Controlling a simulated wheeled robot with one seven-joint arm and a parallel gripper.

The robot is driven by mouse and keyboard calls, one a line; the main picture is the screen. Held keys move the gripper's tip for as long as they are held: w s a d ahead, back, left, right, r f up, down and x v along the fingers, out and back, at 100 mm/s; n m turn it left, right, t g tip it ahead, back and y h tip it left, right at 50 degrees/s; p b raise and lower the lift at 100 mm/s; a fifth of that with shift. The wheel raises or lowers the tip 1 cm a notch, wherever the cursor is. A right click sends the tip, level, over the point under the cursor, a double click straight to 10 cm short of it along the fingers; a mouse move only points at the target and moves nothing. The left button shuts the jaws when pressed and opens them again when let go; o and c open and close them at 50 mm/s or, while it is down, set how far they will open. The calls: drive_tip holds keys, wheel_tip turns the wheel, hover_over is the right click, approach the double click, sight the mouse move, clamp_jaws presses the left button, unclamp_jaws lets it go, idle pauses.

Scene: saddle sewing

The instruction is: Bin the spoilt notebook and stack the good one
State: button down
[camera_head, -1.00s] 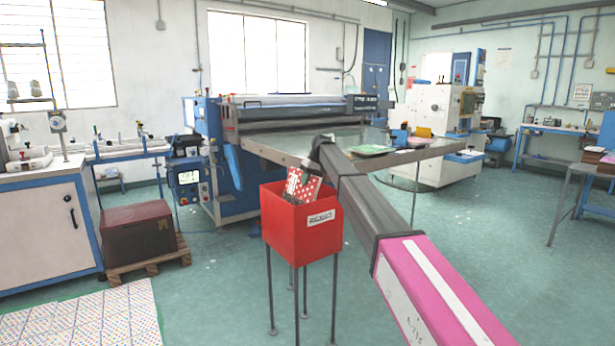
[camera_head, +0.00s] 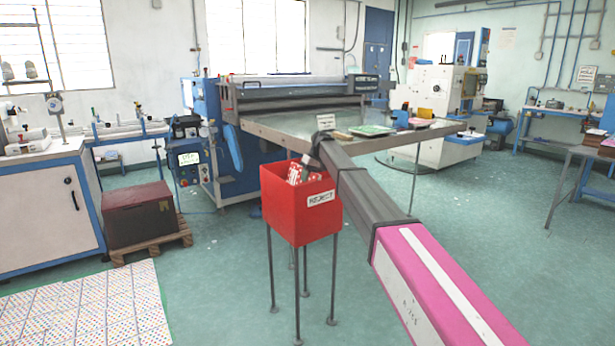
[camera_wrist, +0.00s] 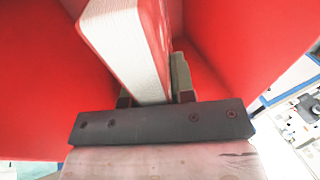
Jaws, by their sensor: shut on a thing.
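My gripper (camera_wrist: 153,88) is shut on a notebook (camera_wrist: 128,42) with a red cover edge and a thick block of white pages. In the head view the notebook (camera_head: 294,174) has a red cover with pale spots and sits mostly inside the red bin marked REJECT (camera_head: 290,220). Only its top shows above the rim, and its lower part is hidden by the bin's walls. My gripper (camera_head: 304,168) reaches down at the bin's mouth. The bin's red walls surround the notebook in the wrist view. No other notebook can be made out for certain.
The bin stands on thin legs. A dark red box (camera_head: 140,220) sits on a pallet at left.

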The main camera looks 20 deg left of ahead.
drive_tip(key=c, duration=0.9)
unclamp_jaws()
drive_tip(key=shift+r, duration=9.05)
